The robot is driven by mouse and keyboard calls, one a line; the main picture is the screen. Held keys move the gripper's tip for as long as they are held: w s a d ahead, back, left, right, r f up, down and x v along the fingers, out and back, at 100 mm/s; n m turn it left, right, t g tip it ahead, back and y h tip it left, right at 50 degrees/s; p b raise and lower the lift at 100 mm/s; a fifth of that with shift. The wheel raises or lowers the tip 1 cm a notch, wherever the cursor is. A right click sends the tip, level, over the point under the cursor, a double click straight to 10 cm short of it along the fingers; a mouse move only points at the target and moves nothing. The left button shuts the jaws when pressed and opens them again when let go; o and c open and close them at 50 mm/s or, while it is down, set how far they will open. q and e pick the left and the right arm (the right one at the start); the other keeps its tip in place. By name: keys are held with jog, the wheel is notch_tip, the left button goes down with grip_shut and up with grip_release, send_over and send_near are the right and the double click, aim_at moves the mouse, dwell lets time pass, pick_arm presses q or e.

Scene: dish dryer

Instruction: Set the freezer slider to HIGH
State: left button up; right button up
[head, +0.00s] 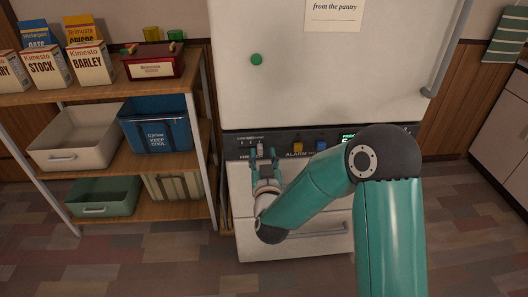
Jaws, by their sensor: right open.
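The freezer slider (260,148) is a small pale knob on the dark control strip (280,133) between the fridge's upper door and lower drawer. A small LOW, MED, HIGH scale is printed above it. My right gripper (265,157) is open in front of the strip at the slider, its fingers pointing up towards it. I cannot tell whether a finger touches the slider. The gripper partly hides the slider and its lettering, so its exact setting is unclear. My left gripper is out of view.
A yellow button (298,147) and a blue button (321,146) sit right of the slider, near ALARM lettering. A green display (347,136) is partly behind my right arm. The drawer front (250,220) is below. A wooden shelf (150,205) with boxes and bins stands close on the left.

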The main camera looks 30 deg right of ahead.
jog(key=shift+v, duration=2.55)
jog(key=shift+d, duration=0.1)
